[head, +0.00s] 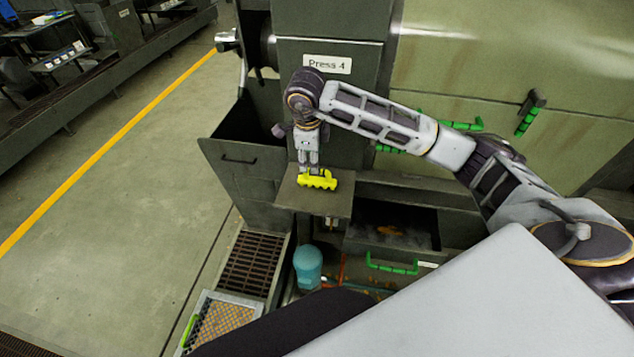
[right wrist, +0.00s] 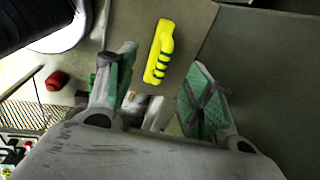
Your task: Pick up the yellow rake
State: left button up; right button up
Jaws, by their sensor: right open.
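The yellow rake (head: 318,181) shows as a short yellow piece with a ridged lower edge, on a small grey shelf (head: 328,203) at the front of the press. My right gripper (head: 309,168) points down just above it in the head view. In the right wrist view the yellow piece (right wrist: 160,50), with dark green bands along one side, lies beyond the space between the two spread fingers (right wrist: 158,92). The fingers are open and hold nothing. I cannot tell whether a fingertip touches the piece. My left gripper is not in view.
The press (head: 345,100) with a "Press 4" label stands right behind the shelf. An open dark bin (head: 240,160) is left of the shelf, and a drawer with a green handle (head: 392,266) is lower right. A teal container (head: 308,267) stands below. Open floor lies left.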

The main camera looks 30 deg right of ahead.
jog(key=f, duration=0.1)
jog(key=b, duration=0.2)
send_over(312, 179)
jog(key=s, duration=0.1)
notch_tip(312, 179, down, 4)
jog(key=shift+w+a+f+b, duration=0.1)
jog(key=shift+f+b, duration=0.45)
jog(key=shift+f, duration=0.55)
jog(key=shift+w+d+f+b, duration=0.15)
jog(key=shift+f+b, duration=0.2)
jog(key=shift+f, duration=0.5)
jog(key=shift+w+f+b, duration=0.15)
jog(key=shift+f+b, duration=0.2)
jog(key=shift+f, duration=0.5)
jog(key=shift+w+d+f+b, duration=0.15)
jog(key=shift+f+b, duration=0.2)
jog(key=shift+f, duration=0.5)
jog(key=shift+a, duration=0.1)
jog(key=shift+c, duration=0.4)
grip_shut()
